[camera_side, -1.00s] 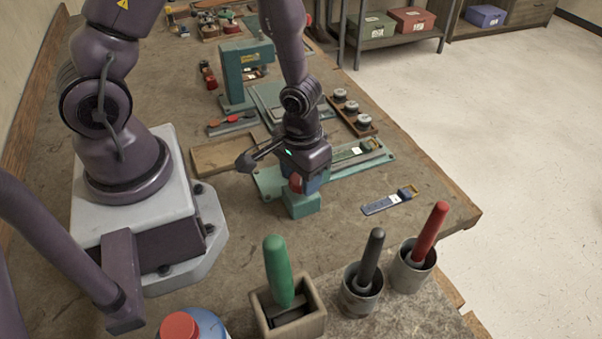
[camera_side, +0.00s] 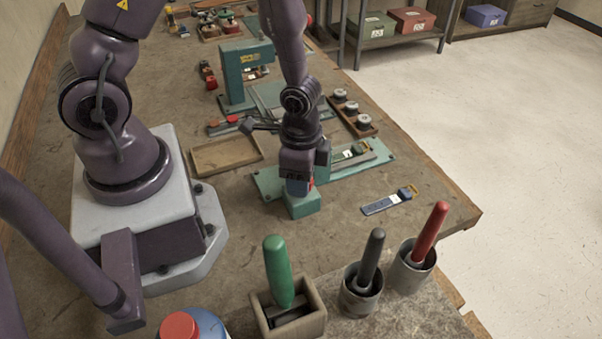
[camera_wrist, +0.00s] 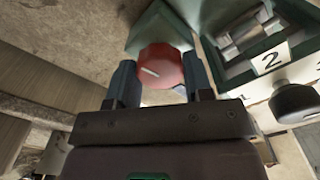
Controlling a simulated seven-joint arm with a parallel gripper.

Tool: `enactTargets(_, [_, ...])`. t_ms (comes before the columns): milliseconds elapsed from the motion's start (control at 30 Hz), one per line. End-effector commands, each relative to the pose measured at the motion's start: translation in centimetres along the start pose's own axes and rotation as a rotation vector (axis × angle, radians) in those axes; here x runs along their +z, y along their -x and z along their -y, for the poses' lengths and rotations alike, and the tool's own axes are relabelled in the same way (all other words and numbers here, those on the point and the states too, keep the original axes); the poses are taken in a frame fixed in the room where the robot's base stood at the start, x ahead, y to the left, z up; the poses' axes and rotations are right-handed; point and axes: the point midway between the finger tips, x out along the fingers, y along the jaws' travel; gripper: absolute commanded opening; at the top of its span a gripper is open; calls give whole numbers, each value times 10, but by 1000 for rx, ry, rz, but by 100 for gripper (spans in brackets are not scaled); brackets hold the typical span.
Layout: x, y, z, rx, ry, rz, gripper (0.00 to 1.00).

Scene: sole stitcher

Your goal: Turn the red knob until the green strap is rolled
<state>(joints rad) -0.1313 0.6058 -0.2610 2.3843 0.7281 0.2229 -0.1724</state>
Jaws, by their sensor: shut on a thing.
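The red knob (camera_wrist: 160,66) sits on a green block of the fixture and has a pale line on its face. My gripper (camera_wrist: 160,85) is shut on the knob, one finger on each side of it in the wrist view. In the side view my gripper (camera_side: 298,188) is low over the fixture's front block (camera_side: 302,206), and only a sliver of red shows there. A white tag with the number 2 (camera_wrist: 273,58) shows in the wrist view.
An empty wooden tray (camera_side: 226,155) is at the left of the fixture. A teal press (camera_side: 238,75) stands behind.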

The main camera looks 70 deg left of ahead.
Motion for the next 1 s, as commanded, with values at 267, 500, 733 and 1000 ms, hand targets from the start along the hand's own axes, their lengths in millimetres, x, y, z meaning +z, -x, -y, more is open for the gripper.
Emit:
enactTargets(267, [-1, 1, 1, -2, -262, -2, 23])
enactTargets(500, [-1, 0, 1, -2, -491, -2, 23])
enactTargets(733, [-1, 0, 0, -2, -709, -3, 23])
enactTargets(1000, [-1, 0, 0, -2, -966, -3, 23])
